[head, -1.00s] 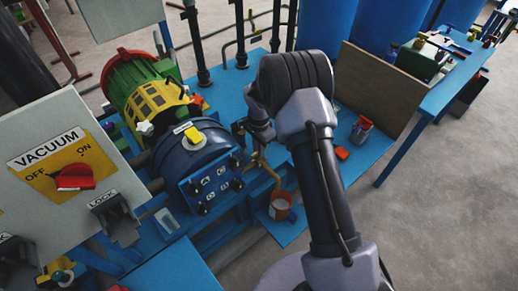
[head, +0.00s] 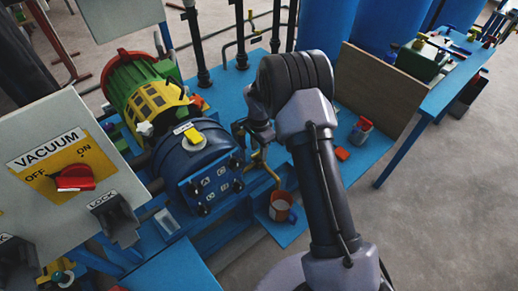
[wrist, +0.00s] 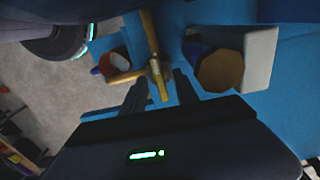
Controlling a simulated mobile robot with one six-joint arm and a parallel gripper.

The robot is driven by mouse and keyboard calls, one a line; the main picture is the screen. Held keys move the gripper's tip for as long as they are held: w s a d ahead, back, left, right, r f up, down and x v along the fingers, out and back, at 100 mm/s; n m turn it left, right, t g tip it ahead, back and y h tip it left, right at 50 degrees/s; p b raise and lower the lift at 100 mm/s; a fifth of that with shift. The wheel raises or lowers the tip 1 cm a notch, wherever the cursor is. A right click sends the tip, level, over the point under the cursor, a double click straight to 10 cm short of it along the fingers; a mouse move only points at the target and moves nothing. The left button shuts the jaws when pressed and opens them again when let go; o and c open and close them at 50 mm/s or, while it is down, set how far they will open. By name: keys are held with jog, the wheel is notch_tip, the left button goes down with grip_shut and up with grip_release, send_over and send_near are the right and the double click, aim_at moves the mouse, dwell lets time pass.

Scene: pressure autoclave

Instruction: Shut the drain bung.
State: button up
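A brass drain fitting with a cross handle (wrist: 155,68) stands in the middle of the wrist view. In the head view, the brass piece (head: 263,168) shows beside the blue vessel, above a small orange-rimmed pot (head: 282,206). I cannot tell which part of it is the bung. My gripper (wrist: 160,80) is open, with its two dark fingers apart on either side of the brass stem's near end. I cannot tell whether they touch it.
A blue cylinder with an octagonal brass end (wrist: 220,71) and a pale block (wrist: 259,58) stand close on the right in the wrist view. A vacuum switch panel (head: 55,165) stands at the left. A spray bottle (head: 361,130) and brown board (head: 375,95) are at the right.

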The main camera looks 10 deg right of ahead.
notch_tip(320, 180, up, 17)
jog(key=p, duration=0.6)
jog(key=shift+r+p, duration=0.2)
jog(key=shift+p, duration=0.1)
